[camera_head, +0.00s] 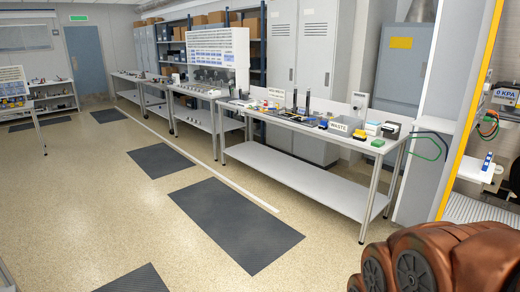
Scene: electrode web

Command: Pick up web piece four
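I cannot pick out web piece four for sure in the head view. A small blue and white striped piece (487,161) stands upright on a light shelf at the far right, beside the yellow-edged frame; I cannot tell what it is. Several small items lie on the nearest workbench (345,142), too small to identify. A copper-brown jointed part with dark round discs fills the lower right corner and looks like my own arm. My gripper does not show.
A yellow-edged frame (468,110) stands at right, with a display reading 0 KPA (507,94). Dark mats (235,222) lie on the floor. The floor left of the benches is open.

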